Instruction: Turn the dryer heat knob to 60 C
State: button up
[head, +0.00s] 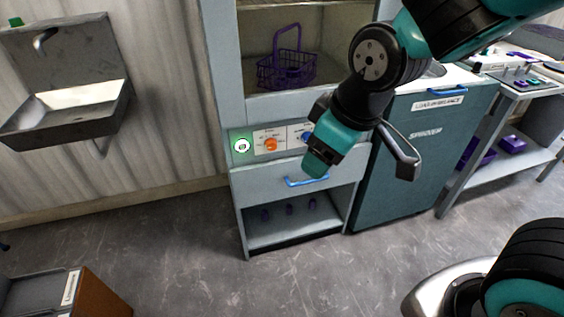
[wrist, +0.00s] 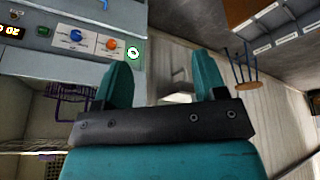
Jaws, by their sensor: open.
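The dryer's control panel (head: 256,142) is on the front of the pale blue-grey cabinet. It carries an orange knob (head: 270,145) and a blue knob (head: 306,136), partly beside my arm. The wrist view shows the orange knob (wrist: 112,44) and the blue knob (wrist: 76,36) side by side. I cannot read the labels or settings, so which knob is heat is unclear. My gripper (wrist: 160,78) is open and empty, its teal fingers apart. In the head view my gripper (head: 318,162) hangs in front of the panel's right part, apart from the orange knob.
A green-and-white round mark (head: 241,146) is left of the knobs. A lit display (wrist: 9,30) shows in the wrist view. Below the panel is a drawer with a blue handle (head: 307,181); above is a purple basket (head: 287,68). Open floor lies in front.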

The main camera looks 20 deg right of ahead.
jog(key=w+d+f+n+t+h+b, duration=0.2)
jog(key=w+d+f+b, duration=0.1)
jog(key=w+f+b, duration=0.4)
jog(key=w+d+f+n+t+h+b, duration=0.25)
jog(key=w+d+f+b, duration=0.2)
jog(key=f, duration=0.45)
jog(key=n+t+y+p, duration=0.3)
jog(key=n+t, duration=0.7)
jog(key=n, duration=1)
send_near(272, 147)
jog(key=shift+w+a+r+h+p, duration=0.25)
jog(key=shift+r+h+p, duration=0.1)
jog(key=shift+h+p, duration=0.1)
jog(key=w, duration=0.8)
jog(key=shift+w+d+f, duration=0.15)
jog(key=shift+w+f, duration=0.25)
